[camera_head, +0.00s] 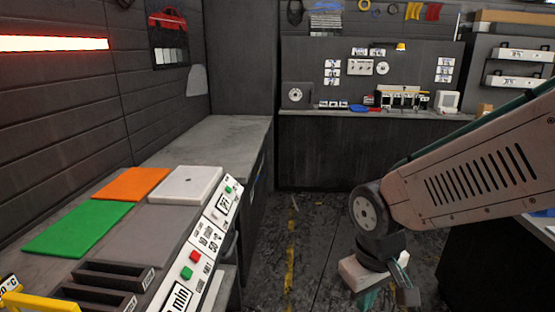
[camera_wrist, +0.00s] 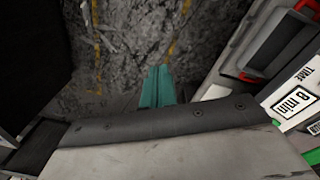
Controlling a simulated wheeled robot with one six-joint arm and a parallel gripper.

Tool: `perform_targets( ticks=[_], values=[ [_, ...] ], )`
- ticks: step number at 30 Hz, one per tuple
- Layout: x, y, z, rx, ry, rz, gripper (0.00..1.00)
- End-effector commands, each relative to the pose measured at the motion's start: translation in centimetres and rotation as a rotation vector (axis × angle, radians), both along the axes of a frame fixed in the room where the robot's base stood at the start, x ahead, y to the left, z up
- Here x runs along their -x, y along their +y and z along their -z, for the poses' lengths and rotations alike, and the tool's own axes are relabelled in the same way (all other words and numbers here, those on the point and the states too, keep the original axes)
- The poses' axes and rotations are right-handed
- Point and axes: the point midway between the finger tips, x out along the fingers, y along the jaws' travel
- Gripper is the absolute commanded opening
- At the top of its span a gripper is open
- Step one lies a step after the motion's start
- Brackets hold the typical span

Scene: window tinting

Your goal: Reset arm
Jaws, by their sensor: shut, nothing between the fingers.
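My arm reaches in from the right in the head view, bent down at the wrist. My gripper (camera_head: 368,298) points down over the open floor, partly cut off by the lower picture edge. In the wrist view the teal fingers of my gripper (camera_wrist: 158,86) are together, with nothing between them, above the dark floor.
The left bench (camera_head: 232,137) carries a green mat (camera_head: 80,229), an orange mat (camera_head: 132,184), a white pad (camera_head: 186,184) and a button panel (camera_head: 187,272). A back workbench (camera_head: 366,114) holds tools and boxes. The floor (camera_head: 312,235) between is clear, with a worn yellow line.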

Motion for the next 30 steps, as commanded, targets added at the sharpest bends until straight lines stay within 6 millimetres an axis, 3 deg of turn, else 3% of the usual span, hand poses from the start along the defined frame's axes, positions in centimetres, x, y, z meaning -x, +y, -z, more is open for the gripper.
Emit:
perform_targets(
  ticks=[1,6,11,18,30],
  values=[
    [1.6,-1.7,-1.7,0.003,0.023,0.053,0.00],
    [7.0,-6.0,-6.1,0.003,0.095,0.204,0.00],
    [10.4,-8.4,-9.1,-0.027,0.061,0.319,0.00],
    [11.4,-10.3,-11.3,-0.061,-0.067,0.413,0.00],
    [11.3,-10.6,-11.4,-0.061,-0.074,0.428,0.00]
  ],
)
